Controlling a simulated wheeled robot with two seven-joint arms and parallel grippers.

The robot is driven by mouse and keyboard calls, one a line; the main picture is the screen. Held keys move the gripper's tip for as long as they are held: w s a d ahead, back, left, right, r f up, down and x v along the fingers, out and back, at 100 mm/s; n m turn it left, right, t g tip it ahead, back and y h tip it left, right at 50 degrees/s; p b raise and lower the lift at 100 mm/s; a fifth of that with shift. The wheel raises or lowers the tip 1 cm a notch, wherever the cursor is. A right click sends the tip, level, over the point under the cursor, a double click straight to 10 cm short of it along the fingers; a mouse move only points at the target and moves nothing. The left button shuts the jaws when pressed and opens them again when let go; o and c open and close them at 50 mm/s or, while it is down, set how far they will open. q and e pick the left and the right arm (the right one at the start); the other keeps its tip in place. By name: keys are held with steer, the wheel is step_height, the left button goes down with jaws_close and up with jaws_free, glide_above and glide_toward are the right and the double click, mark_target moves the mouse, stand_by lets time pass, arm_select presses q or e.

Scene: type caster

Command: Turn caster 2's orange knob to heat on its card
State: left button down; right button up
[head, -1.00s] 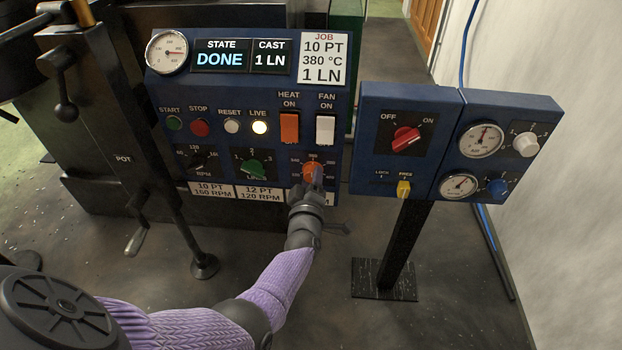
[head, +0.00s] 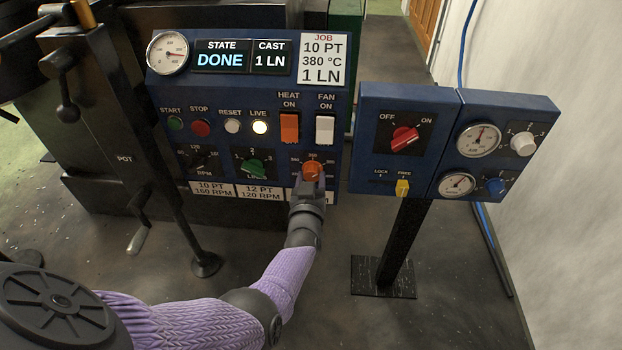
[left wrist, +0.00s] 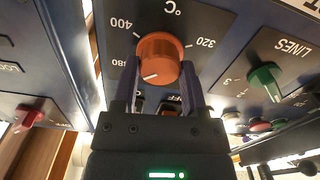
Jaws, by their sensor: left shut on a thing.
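The orange knob (head: 313,169) sits at the lower right of the blue caster panel (head: 222,108). In the left wrist view the orange knob (left wrist: 160,56) lies between the two fingers of my left gripper (left wrist: 146,72), which is shut on it. Its white mark points to the lower left, among printed numbers such as 320 and 400. In the head view my left gripper (head: 311,183) reaches the knob from below and covers its lower part. The job card (head: 322,59) reads 10 PT, 380 °C, 1 LN. My right gripper is not in view.
The green knob (head: 250,167) is left of the orange one. The orange heat switch (head: 289,127) and white fan switch (head: 325,130) are above. A separate blue panel (head: 372,148) with a red switch (head: 405,139) stands at right. Cards below are partly covered.

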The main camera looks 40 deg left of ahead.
arm_select(q)
steer(key=shift+m, duration=0.7)
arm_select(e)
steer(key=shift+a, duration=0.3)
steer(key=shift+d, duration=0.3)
arm_select(q)
steer(key=shift+c, duration=0.7)
jaws_free()
steer(key=shift+s+d+r, duration=0.1)
steer(key=shift+s+d, duration=0.05)
steer(key=shift+s, duration=0.05)
steer(key=p+v, duration=0.5)
steer(key=v, duration=0.4)
steer(key=shift+s, duration=0.2)
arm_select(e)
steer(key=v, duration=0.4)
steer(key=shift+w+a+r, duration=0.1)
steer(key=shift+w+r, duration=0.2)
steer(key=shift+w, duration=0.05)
